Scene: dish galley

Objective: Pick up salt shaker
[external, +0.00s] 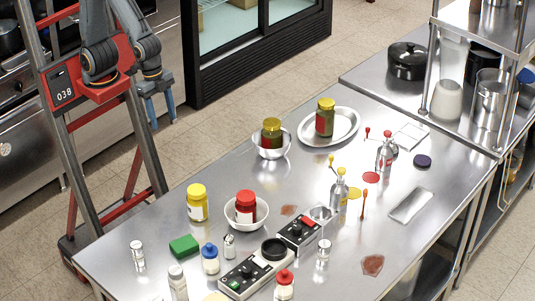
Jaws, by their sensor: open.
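Several small clear shakers with grey metal tops stand upright at the near end of the steel table. One shaker (138,254) is near the left edge, another shaker (178,284) is at the front, a small one (229,247) is left of the scale, and another (323,251) is right of it. I cannot tell which holds salt. My gripper (163,118) hangs open and empty, fingers down, at the upper left, beyond the table's left edge and apart from every shaker.
A green sponge (184,245), blue-capped jar (210,259), red-capped jar (284,285) and black-and-white scale (256,273) crowd the shakers. A yellow-lidded jar (197,203) and a bowl (259,217) holding a red-lidded jar stand behind.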

